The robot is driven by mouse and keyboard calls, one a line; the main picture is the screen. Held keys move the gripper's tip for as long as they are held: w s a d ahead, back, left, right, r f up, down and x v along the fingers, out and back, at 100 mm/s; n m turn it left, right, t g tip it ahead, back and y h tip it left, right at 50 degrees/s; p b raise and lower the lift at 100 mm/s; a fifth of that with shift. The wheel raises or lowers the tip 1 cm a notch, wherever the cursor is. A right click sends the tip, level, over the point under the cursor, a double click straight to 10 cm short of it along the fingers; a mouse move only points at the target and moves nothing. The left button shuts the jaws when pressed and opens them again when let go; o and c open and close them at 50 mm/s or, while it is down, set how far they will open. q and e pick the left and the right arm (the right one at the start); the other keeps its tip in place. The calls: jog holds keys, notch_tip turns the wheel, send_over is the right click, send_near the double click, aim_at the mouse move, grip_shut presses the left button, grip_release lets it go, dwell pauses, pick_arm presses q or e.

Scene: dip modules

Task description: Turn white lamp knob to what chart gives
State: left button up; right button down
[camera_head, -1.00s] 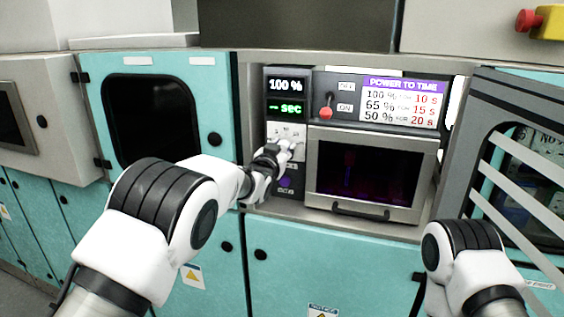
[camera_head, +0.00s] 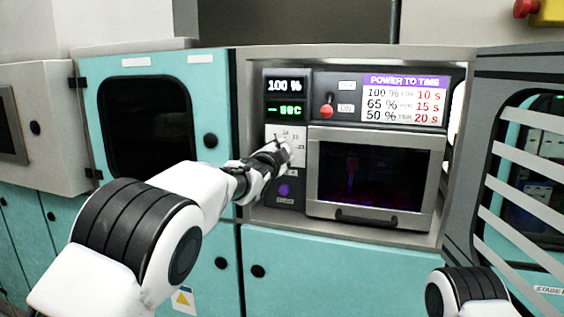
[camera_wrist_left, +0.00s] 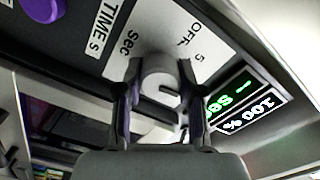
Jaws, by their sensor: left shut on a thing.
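In the head view the gripper hides the knob. The chart (camera_head: 403,100) reads "POWER TO TIME": 100 % for 10 s, 65 % for 15 s, 50 % for 20 s. The upper display (camera_head: 285,86) shows 100 %, and the green display (camera_head: 286,110) shows a dash and "sec". My right gripper is out of view.
A red-tipped toggle switch (camera_head: 327,111) hangs down beside the "ON" label. A purple button (camera_head: 284,189) is below the dial. A dark-windowed door with a handle (camera_head: 370,217) is right of the panel. A barred grey door (camera_head: 515,170) stands at the far right.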

pick_arm(q)
jog(key=shift+m+b, duration=0.35)
jog(key=shift+m, duration=0.15)
jog(key=o, duration=1.1)
jog(key=shift+o, duration=0.2)
jog(key=shift+w+a+f, duration=0.1)
jog(key=shift+w, duration=0.1)
jog(key=shift+s, duration=0.15)
